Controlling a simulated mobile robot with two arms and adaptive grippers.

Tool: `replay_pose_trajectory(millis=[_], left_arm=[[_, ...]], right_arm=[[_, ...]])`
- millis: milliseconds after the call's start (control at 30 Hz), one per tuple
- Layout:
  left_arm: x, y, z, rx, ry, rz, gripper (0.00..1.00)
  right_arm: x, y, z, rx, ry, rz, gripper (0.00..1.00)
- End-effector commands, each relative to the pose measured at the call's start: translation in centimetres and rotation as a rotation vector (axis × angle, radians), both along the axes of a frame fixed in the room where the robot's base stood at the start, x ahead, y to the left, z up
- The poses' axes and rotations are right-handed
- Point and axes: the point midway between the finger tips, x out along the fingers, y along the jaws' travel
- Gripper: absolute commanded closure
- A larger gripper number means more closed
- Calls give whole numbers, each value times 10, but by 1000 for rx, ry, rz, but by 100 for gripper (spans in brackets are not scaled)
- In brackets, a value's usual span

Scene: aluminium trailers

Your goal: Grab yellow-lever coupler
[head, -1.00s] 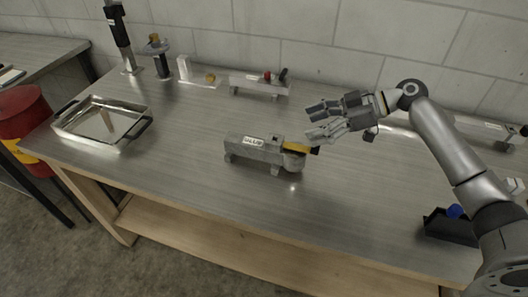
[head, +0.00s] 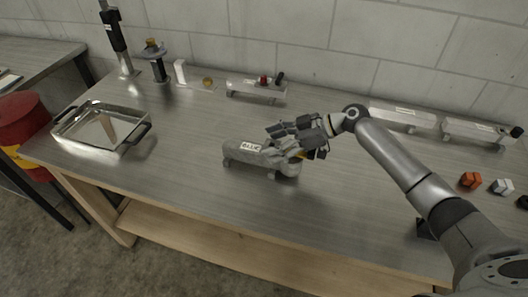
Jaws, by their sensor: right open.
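The yellow-lever coupler sits at the right end of a grey labelled trailer piece (head: 243,153) in the middle of the bench. My left gripper is not in view.
A metal tray (head: 140,134) with dark handles stands at the left. A rail with red and black knobs (head: 257,89) is behind. Long rails (head: 402,118) lie at the back right, with small orange (head: 470,180) and grey-green blocks (head: 502,187) nearer. The bench front is clear.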

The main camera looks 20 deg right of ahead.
Motion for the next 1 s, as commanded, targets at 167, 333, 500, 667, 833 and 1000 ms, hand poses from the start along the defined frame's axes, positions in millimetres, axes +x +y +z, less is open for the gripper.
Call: replay_pose_trajectory(millis=[167,333,500,667,833,1000], left_arm=[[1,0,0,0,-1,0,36],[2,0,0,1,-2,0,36],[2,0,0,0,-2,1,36],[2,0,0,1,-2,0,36],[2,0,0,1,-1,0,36],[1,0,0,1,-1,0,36]], right_arm=[[1,1,-1,0,-1,-2,29],[1,1,-1,0,0,-1,42],[1,1,-1,0,0,-1,64],[1,1,-1,0,0,-1,84],[1,1,-1,0,0,-1,100],[1,1,-1,-1,0,-2,100]])
